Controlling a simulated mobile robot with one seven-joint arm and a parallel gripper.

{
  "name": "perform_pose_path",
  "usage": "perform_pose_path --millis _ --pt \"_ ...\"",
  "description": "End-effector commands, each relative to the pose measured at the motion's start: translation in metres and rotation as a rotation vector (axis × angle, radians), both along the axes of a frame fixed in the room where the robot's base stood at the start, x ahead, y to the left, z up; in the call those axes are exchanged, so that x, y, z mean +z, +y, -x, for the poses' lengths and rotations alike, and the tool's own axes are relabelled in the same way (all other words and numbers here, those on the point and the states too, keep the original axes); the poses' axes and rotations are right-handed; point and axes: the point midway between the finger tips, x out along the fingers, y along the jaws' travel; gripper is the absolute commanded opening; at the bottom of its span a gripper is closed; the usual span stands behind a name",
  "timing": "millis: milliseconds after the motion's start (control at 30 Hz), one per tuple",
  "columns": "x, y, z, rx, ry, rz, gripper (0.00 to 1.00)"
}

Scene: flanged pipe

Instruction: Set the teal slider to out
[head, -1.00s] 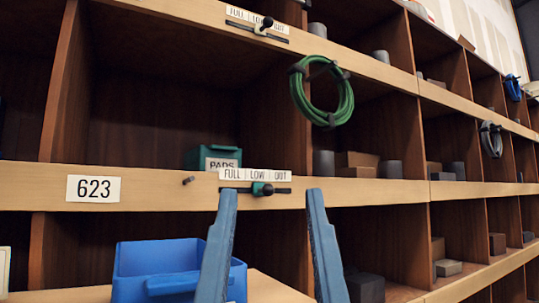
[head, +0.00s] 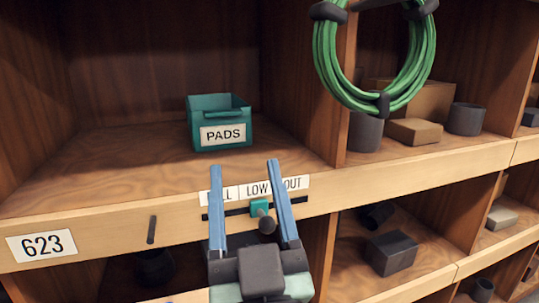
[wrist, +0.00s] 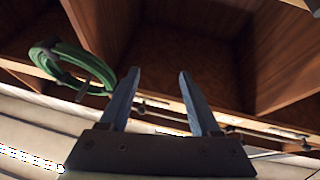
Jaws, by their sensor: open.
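The teal slider (head: 260,208) sits on a dark horizontal rail on the front edge of the wooden shelf, with a dark round knob (head: 267,226) sticking out. A white label strip (head: 290,184) above the rail reads FULL, LOW, OUT from left to right; FULL is partly covered by my left finger. The slider is under LOW. My gripper (head: 245,166) is open and empty, with its two blue fingers either side of the slider in the head view. The gripper (wrist: 159,73) also shows in the wrist view, where I cannot make out the slider between the fingers.
A teal PADS bin (head: 220,122) stands on the shelf behind the rail. A green coil (head: 330,70) hangs at upper right. Grey and brown blocks lie in the right compartments.

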Motion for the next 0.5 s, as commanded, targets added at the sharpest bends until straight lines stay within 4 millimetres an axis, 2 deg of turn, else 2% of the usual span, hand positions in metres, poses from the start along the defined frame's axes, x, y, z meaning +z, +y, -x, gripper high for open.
perform_pose_path --millis 33,233,500 --pt "0.005 0.0 -0.004 0.013 0.052 -0.004 0.64" --pt "-0.03 -0.004 -0.004 0.049 0.209 -0.038 0.64" --pt "-0.076 -0.023 0.027 0.037 0.411 -0.113 0.64"
